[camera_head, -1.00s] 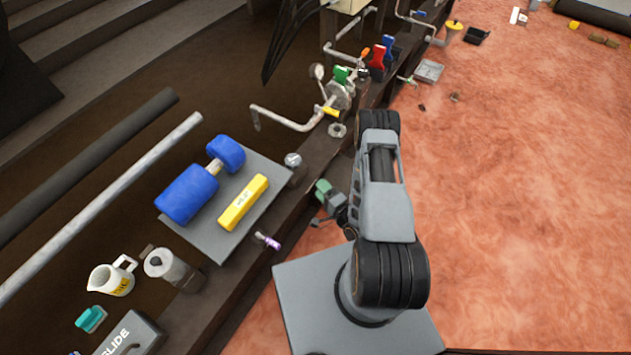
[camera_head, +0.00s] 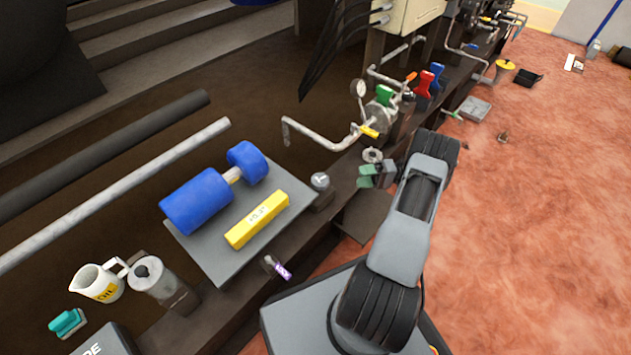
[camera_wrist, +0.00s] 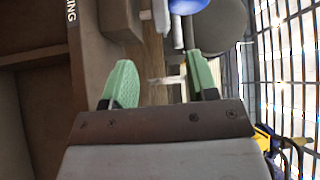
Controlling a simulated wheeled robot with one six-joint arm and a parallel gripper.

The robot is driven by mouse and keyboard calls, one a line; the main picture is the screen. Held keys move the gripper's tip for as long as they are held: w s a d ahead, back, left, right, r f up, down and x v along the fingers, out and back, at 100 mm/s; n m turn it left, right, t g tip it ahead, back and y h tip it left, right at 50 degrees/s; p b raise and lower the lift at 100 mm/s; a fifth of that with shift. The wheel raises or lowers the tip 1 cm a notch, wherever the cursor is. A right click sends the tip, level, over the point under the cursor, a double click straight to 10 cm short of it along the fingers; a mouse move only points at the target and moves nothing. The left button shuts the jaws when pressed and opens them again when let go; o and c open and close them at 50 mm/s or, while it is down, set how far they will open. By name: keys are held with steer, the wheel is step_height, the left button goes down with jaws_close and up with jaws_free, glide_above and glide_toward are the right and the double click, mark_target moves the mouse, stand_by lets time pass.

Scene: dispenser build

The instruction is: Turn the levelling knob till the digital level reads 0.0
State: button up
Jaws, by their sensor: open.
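The digital level (camera_head: 257,220) is a yellow bar lying on a grey plate (camera_head: 205,254) on the bench. Its display is small; it seems to show about 5.3, sign unclear. A round grey knob (camera_head: 320,181) stands at the plate's right corner and looks like the levelling knob. My gripper (camera_head: 370,176), with green fingers, is to the right of that knob, apart from it. In the wrist view my gripper (camera_wrist: 163,80) is open with nothing held between the fingers. I cannot pick out the knob surely there.
A blue roller (camera_head: 192,200) lies on the plate beside the level. A purple-tagged piece (camera_head: 279,268) sits at the bench's front edge. An oil jug (camera_head: 97,283) and a grey canister (camera_head: 160,280) stand at left. Pipework with a yellow handle (camera_head: 369,131) rises behind my gripper.

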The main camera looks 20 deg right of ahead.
mark_target(326, 181)
steer(key=shift+m, duration=0.3)
steer(key=b+x, duration=0.4)
steer(key=x, duration=0.9)
steer(key=shift+c, duration=0.4)
